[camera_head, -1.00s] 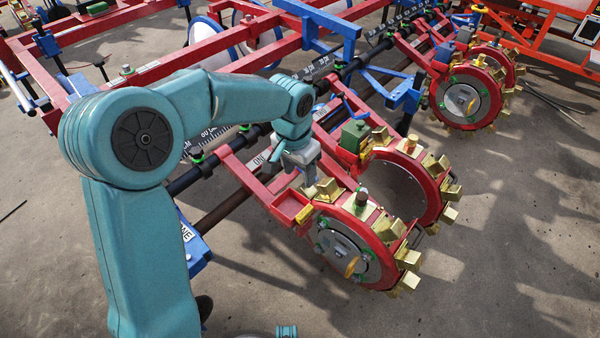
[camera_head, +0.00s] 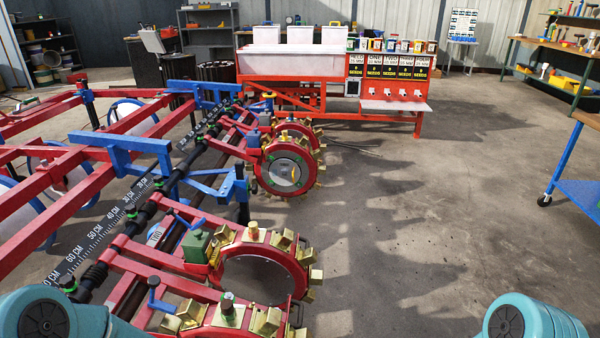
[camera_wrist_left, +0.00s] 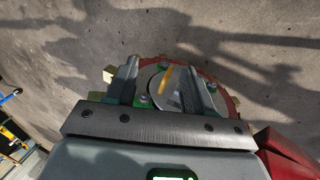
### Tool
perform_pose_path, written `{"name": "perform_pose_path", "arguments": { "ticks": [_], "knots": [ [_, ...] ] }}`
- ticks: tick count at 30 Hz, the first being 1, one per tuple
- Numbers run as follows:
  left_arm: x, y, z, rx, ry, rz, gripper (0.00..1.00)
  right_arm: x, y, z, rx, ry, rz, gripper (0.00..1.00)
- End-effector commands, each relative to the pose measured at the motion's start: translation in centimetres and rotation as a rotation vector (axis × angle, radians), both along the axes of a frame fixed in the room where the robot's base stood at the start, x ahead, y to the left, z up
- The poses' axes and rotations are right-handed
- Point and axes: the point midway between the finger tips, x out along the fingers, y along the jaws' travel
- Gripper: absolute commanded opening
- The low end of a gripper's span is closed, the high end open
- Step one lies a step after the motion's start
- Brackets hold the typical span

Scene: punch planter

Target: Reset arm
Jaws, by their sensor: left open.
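In the left wrist view my left gripper (camera_wrist_left: 165,82) is open, its two fingers apart over a punch wheel with a grey disc, a red rim and a yellow handle (camera_wrist_left: 168,82). Nothing is clearly gripped between them, and I cannot tell how far the wheel is below. In the head view only teal links of my arms show at the bottom left and right corners; both grippers are out of that picture. The red punch planter (camera_head: 110,185) fills the left side. Its near punch wheel (camera_head: 300,272) has brass punches, and a farther wheel (camera_head: 287,170) stands behind.
An orange seed stand (camera_head: 330,97) with white bins is at the back. A blue wheeled bench (camera_head: 568,160) is at the right edge. The concrete floor (camera_head: 430,220) at centre right is clear.

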Motion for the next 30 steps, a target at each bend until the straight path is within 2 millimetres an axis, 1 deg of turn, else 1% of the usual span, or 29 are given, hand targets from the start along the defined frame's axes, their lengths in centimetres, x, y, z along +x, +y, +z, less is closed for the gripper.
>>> {"name": "perform_pose_path", "arguments": {
  "ticks": [1, 2, 3, 5, 6, 8, 9, 10, 14, 17, 20, 21, 23, 24, 27, 30],
  "knots": [
    [-2.3, -1.3, -1.9, -0.020, 0.028, 0.022, 0.53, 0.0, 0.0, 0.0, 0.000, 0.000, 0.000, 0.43],
    [-3.5, -1.9, -2.7, -0.029, 0.038, 0.038, 0.53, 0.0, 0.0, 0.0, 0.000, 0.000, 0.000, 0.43],
    [-5.1, -2.6, -3.7, -0.037, 0.050, 0.061, 0.53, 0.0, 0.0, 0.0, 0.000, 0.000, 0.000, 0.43],
    [-7.4, -3.5, -5.0, -0.045, 0.069, 0.092, 0.53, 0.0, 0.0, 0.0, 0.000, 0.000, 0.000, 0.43],
    [-9.0, -3.9, -5.7, -0.045, 0.080, 0.114, 0.53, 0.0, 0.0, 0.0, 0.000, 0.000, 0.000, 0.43],
    [-11.3, -4.5, -6.5, -0.041, 0.098, 0.144, 0.53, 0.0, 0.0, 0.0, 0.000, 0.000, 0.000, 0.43],
    [-11.8, -4.5, -5.3, -0.037, 0.095, 0.157, 0.53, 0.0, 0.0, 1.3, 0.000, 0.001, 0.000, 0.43],
    [-11.3, -4.4, -3.8, -0.037, 0.086, 0.157, 0.53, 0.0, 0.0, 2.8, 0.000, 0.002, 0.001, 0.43],
    [-11.2, -4.4, -0.3, -0.038, 0.085, 0.156, 0.53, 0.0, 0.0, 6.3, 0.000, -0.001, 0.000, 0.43],
    [-11.1, -4.4, 2.8, -0.038, 0.084, 0.155, 0.53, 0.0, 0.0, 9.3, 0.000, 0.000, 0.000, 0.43],
    [-11.1, -4.4, 6.4, -0.038, 0.083, 0.155, 0.53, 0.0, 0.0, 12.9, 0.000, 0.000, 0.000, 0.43],
    [-11.1, -4.4, 8.0, -0.038, 0.083, 0.155, 0.53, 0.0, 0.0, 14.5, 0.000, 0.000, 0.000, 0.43],
    [-11.1, -4.4, 10.8, -0.038, 0.083, 0.155, 0.53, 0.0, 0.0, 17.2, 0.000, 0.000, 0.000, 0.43],
    [-11.1, -4.4, 12.5, -0.038, 0.083, 0.155, 0.53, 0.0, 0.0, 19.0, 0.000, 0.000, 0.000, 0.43],
    [-11.1, -4.4, 16.2, -0.038, 0.083, 0.155, 0.53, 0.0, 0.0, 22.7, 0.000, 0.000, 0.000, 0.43],
    [-11.0, -4.4, 18.7, -0.038, 0.083, 0.155, 0.53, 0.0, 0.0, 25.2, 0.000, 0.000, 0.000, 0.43]
  ]
}}
